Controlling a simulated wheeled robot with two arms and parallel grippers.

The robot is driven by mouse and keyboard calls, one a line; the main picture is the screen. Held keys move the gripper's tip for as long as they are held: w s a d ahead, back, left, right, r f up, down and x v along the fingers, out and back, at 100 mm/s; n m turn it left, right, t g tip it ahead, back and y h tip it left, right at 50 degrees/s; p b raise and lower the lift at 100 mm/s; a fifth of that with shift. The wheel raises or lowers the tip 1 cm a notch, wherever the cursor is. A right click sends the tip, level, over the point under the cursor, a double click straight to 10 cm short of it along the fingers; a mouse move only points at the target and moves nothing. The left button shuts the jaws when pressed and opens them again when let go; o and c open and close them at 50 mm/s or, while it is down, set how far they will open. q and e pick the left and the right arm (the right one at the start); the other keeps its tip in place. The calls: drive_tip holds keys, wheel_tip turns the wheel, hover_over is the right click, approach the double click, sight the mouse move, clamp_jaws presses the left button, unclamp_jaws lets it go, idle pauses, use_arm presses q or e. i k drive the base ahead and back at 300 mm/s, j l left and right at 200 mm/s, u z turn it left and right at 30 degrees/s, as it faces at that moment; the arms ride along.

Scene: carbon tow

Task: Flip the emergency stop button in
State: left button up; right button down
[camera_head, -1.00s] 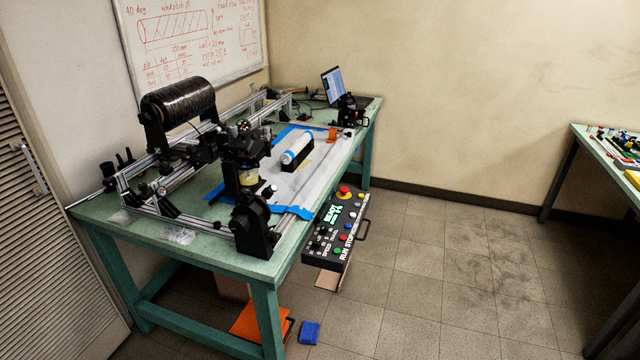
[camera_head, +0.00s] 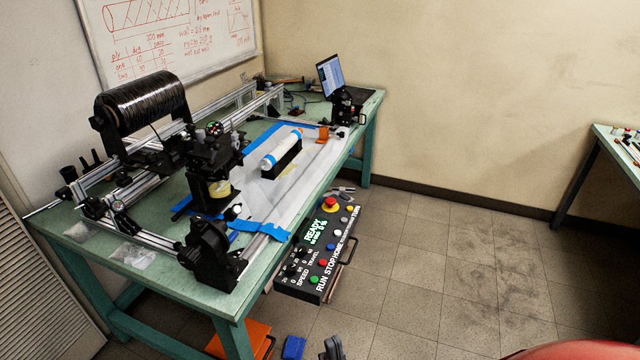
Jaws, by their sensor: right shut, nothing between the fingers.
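The emergency stop button (camera_head: 331,203) is a red mushroom knob on a yellow ring. It sits at the far end of the black control box (camera_head: 312,290), which hangs at the right front side of the green table. Its press depth is too small to tell. The box's lit green display (camera_head: 315,232) reads READY. My right gripper (camera_head: 333,346) shows as a dark shape at the bottom edge. It is shut and empty, well below and apart from the box. My left gripper is not in view.
Green, red, blue, white and yellow buttons and several knobs share the box, with a handle (camera_head: 342,268) along its right side. The winding machine (camera_head: 210,180) fills the table. A blue block (camera_head: 293,347) lies on the floor. The floor at right is clear.

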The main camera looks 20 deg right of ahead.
sight(330, 201)
drive_tip(key=i+l, duration=0.15)
drive_tip(key=l, duration=0.2)
drive_tip(key=i+l, duration=0.15)
drive_tip(key=l, duration=0.25)
drive_tip(key=i+l+u, duration=0.1)
drive_tip(key=l, duration=0.25)
drive_tip(key=i+l, duration=0.15)
drive_tip(key=l, duration=0.25)
drive_tip(key=i+l, duration=0.15)
drive_tip(key=l, duration=0.2)
drive_tip(key=i+l+u, duration=0.1)
drive_tip(key=l, duration=0.3)
